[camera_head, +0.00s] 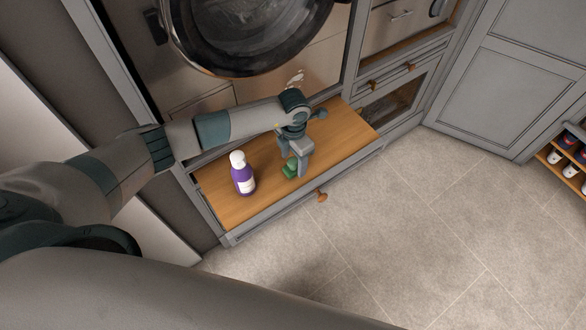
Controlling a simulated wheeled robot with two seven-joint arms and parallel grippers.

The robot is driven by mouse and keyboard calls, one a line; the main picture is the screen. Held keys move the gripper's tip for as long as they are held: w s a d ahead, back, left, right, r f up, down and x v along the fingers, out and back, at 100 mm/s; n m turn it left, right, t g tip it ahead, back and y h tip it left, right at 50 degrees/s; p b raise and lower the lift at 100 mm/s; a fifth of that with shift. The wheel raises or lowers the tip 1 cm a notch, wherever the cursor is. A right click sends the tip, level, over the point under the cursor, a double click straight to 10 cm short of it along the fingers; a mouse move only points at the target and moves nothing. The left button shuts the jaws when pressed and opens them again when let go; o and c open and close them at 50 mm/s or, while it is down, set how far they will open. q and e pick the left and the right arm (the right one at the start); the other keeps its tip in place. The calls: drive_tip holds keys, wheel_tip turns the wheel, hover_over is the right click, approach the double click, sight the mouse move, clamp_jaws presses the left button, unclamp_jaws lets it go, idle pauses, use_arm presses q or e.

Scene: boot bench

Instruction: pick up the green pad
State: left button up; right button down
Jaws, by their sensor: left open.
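The green pad (289,170) is a small green block on the wooden bench top (267,189). My left gripper (294,168) points down right at the pad, with its fingers around or just beside it; I cannot tell which. The left gripper is open. Its fingers hide part of the pad. My right gripper is not in view.
A purple bottle with a white cap (242,174) stands on the bench to the left of the pad. A round dark glass door (250,35) is above and behind. A shoe rack (566,160) is at the far right. The tiled floor in front is clear.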

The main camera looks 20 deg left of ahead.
sight(290, 170)
use_arm(q)
drive_tip(key=shift+f+b, duration=0.6)
drive_tip(key=shift+f, duration=0.85)
drive_tip(key=c, duration=1.1)
